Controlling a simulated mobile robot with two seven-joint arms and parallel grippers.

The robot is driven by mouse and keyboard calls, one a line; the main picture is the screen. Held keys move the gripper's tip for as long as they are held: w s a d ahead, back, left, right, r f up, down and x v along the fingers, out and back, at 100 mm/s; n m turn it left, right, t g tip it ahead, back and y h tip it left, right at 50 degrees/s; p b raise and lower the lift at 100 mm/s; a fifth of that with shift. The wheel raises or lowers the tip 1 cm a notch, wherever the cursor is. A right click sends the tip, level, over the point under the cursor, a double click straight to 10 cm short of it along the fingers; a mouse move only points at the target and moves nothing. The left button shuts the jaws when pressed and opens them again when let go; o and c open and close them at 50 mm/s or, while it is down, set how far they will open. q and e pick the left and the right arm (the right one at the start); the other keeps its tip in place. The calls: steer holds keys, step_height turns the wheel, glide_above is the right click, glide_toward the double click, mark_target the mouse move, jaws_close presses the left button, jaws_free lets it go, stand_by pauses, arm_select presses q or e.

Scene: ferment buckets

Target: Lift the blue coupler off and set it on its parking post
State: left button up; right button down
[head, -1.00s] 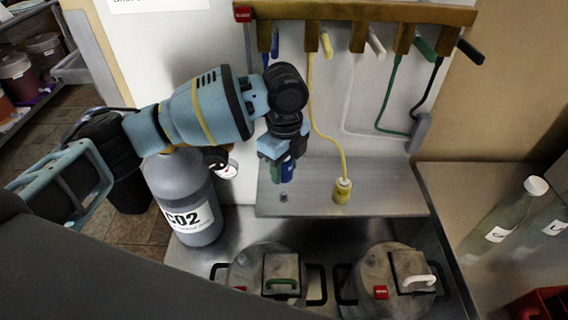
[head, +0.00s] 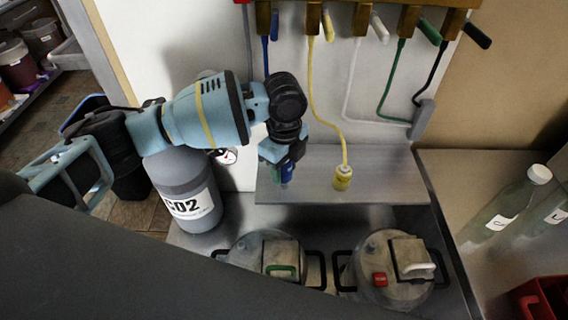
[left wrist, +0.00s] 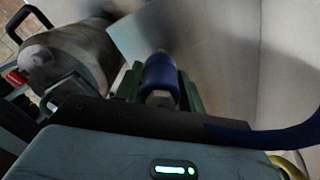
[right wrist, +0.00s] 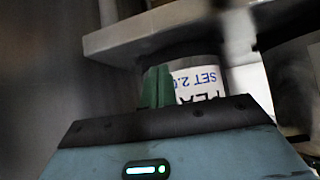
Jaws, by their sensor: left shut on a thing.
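The blue coupler (head: 287,172) is between the fingers of my left gripper (head: 286,160), which is shut on it, low over the left part of the steel shelf (head: 315,192). In the left wrist view the coupler (left wrist: 159,76) sits between the green fingers, with its blue hose (left wrist: 260,136) curving off to the right. The parking post is hidden under the coupler in the head view. I cannot tell whether the coupler is fully seated. My right gripper (right wrist: 157,87) shows only in the right wrist view; its green fingers are together, with nothing visible between them.
A yellow coupler (head: 342,178) stands to the right on the shelf. Two kegs, one with a green handle (head: 282,270) and one with a white handle (head: 418,268), stand in front below. A grey CO2 cylinder (head: 185,190) is at left. Hoses hang from a wooden rail (head: 345,18).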

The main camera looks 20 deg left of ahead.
arm_select(q)
steer(key=shift+f, duration=1.65)
stand_by(4.0)
steer(key=o, duration=1.8)
steer(key=shift+s, duration=0.1)
steer(key=shift+r, duration=3.8)
